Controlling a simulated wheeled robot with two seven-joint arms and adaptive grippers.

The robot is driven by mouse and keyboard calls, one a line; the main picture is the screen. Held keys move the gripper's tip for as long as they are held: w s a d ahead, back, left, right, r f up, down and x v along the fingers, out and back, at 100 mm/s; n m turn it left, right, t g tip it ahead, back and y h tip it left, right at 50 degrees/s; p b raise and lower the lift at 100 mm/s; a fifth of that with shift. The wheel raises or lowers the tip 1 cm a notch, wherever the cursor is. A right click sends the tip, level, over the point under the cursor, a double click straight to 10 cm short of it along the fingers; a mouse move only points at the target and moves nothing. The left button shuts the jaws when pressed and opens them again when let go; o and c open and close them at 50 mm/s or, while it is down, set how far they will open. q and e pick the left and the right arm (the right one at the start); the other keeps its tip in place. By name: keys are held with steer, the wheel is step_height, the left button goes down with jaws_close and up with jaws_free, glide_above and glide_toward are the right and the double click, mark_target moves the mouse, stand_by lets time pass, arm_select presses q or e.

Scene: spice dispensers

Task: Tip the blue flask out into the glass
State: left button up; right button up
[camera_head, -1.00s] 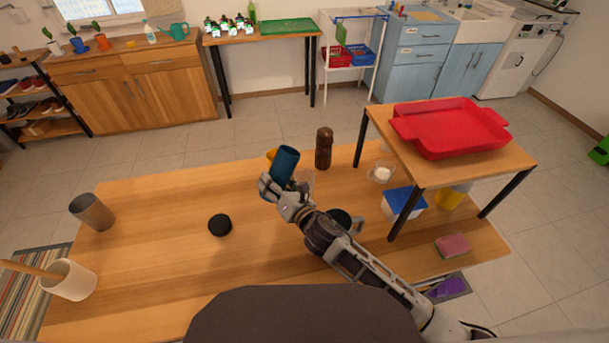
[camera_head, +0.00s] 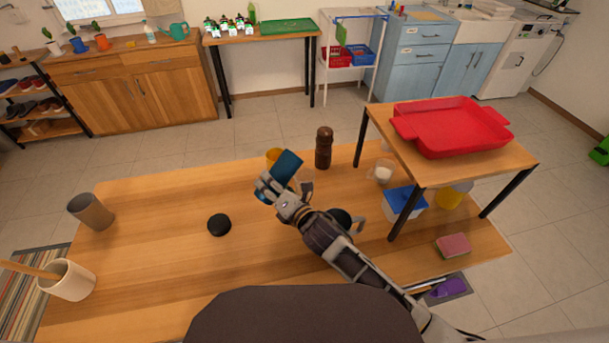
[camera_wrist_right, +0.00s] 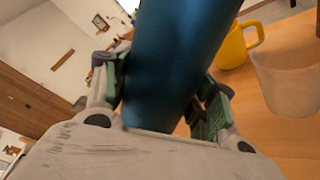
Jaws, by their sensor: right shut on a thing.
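My right gripper (camera_head: 273,188) is shut on the dark blue flask (camera_head: 287,166) and holds it over the wooden table. The flask leans to the right in the head view, and its body fills the middle of the right wrist view (camera_wrist_right: 180,65), between the green-padded fingers (camera_wrist_right: 160,95). A clear, see-through glass (camera_wrist_right: 290,82) stands on the table to the right of the flask in the wrist view. I cannot see anything flowing out. My left gripper is out of view.
A black disc (camera_head: 219,225) lies left of my arm. A raised shelf with a red tray (camera_head: 450,130) is at the right. The table's left middle is clear.

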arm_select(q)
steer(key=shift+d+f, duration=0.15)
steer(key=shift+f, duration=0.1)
arm_select(e)
steer(key=shift+a+f, duration=0.1)
steer(key=shift+f, duration=0.05)
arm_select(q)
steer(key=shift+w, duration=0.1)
arm_select(e)
steer(key=shift+m, duration=0.3)
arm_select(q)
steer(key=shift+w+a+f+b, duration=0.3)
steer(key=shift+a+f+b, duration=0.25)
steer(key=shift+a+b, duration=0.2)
arm_select(e)
steer(key=shift+s+a+f+m, duration=0.1)
steer(key=shift+s+f+m, duration=0.05)
steer(key=shift+f+m, duration=0.35)
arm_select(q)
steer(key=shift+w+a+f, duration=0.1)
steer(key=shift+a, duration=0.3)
arm_select(e)
steer(key=shift+r+m, duration=0.1)
steer(key=shift+m, duration=0.2)
arm_select(q)
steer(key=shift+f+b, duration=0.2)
steer(key=shift+b, duration=0.2)
arm_select(e)
steer(key=shift+s+m, duration=0.1)
steer(key=shift+m, duration=0.3)
